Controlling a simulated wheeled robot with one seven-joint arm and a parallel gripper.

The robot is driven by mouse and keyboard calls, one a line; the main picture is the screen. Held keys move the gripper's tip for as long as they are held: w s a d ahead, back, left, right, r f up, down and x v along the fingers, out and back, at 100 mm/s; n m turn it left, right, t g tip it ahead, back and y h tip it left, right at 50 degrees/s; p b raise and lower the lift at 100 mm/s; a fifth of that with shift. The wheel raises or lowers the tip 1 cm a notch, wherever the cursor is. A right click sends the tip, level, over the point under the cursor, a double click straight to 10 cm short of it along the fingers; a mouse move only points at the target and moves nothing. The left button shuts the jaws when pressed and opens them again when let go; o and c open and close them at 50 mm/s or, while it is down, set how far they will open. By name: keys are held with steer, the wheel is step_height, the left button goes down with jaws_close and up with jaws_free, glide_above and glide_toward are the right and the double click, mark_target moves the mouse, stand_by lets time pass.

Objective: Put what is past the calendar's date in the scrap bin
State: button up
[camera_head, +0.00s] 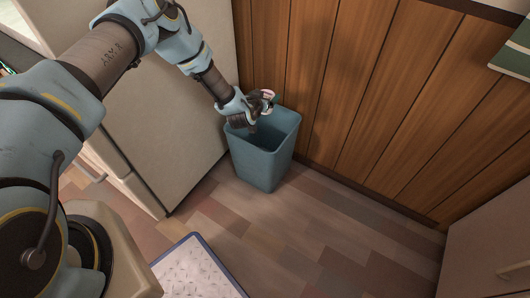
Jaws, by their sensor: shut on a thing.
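The scrap bin (262,168) is a blue-grey open-topped bin on the floor against the wood-panelled wall. My gripper (262,104) is over the bin's opening, near its back left rim. It is shut on a small item (268,95) with white and reddish parts. The item is too small to tell what it is, and no date on it can be read. My gripper and wrist hide part of the bin's rim and inside. The calendar cannot be made out in this view.
A pale cabinet or appliance (160,110) stands left of the bin. A white mat with a blue edge (198,270) lies on the floor at the front. A green item (513,52) is at the upper right. The floor (330,225) right of the bin is clear.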

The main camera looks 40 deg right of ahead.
step_height(320, 180, down, 3)
steer(key=shift+f+b, duration=0.15)
steer(key=shift+b, duration=0.7)
steer(key=o, duration=1.2)
steer(key=shift+c, duration=0.2)
steer(key=v, duration=1.1)
steer(key=shift+p, duration=0.4)
steer(key=shift+d, duration=0.1)
